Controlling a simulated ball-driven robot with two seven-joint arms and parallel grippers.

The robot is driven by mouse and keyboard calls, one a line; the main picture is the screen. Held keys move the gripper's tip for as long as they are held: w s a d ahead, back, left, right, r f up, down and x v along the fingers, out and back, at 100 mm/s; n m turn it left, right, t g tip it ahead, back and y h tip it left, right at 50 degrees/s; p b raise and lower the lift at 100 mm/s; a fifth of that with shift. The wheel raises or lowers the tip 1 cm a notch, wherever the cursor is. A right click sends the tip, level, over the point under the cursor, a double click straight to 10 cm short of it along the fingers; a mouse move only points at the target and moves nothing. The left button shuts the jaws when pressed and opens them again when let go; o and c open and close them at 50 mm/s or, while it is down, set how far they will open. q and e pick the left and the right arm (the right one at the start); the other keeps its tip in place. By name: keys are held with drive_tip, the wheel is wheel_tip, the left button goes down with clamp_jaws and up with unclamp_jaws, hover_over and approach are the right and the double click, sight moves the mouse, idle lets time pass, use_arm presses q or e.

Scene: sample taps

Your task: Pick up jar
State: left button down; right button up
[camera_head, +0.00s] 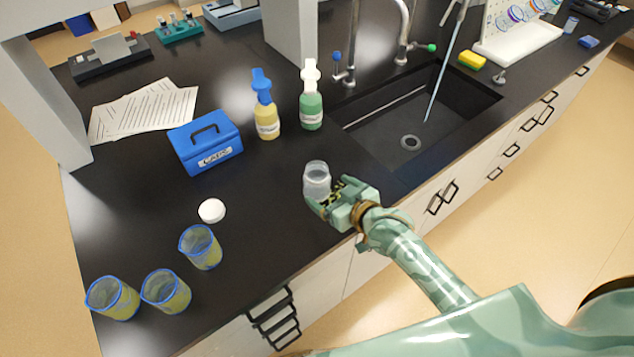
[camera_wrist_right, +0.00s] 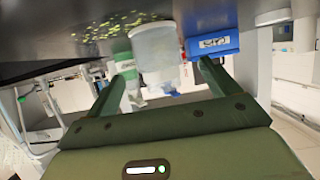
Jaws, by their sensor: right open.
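The jar (camera_head: 316,178) is a small clear, whitish container standing upright on the black counter, left of the sink. My right gripper (camera_head: 325,199) is open at the jar, with its fingers low on the jar's near and right side. In the right wrist view the jar (camera_wrist_right: 156,52) sits between the two spread fingers of the right gripper (camera_wrist_right: 160,80). I cannot tell whether either finger touches it. My left gripper is not in view.
A white round lid (camera_head: 212,211) and blue-rimmed beakers (camera_head: 201,247) stand to the left. A blue case (camera_head: 205,143), a yellow spray bottle (camera_head: 266,112) and a green spray bottle (camera_head: 311,102) stand behind. The sink (camera_head: 455,110) opens to the right. Counter between lid and jar is clear.

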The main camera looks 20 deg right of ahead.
sight(324, 179)
drive_tip(key=x, duration=0.2)
drive_tip(key=b+x, duration=0.1)
drive_tip(key=x, duration=0.2)
drive_tip(key=shift+w+d+f+b, duration=0.15)
drive_tip(key=shift+d+f+b, duration=0.05)
drive_tip(key=shift+f+b, duration=0.1)
drive_tip(key=shift+w+a, duration=0.1)
drive_tip(key=shift+w, duration=0.05)
drive_tip(key=shift+r, duration=0.1)
drive_tip(key=c, duration=1.2)
drive_tip(key=shift+o, duration=0.2)
drive_tip(key=shift+r, duration=0.3)
wheel_tip(324, 179, up, 2)
drive_tip(key=shift+r+p, duration=0.15)
drive_tip(key=shift+p, duration=0.5)
drive_tip(key=s+d+r+p, duration=0.2)
drive_tip(key=s+d+r, duration=0.1)
drive_tip(key=d+r, duration=0.7)
drive_tip(key=d, duration=0.3)
drive_tip(key=shift+d, duration=0.4)
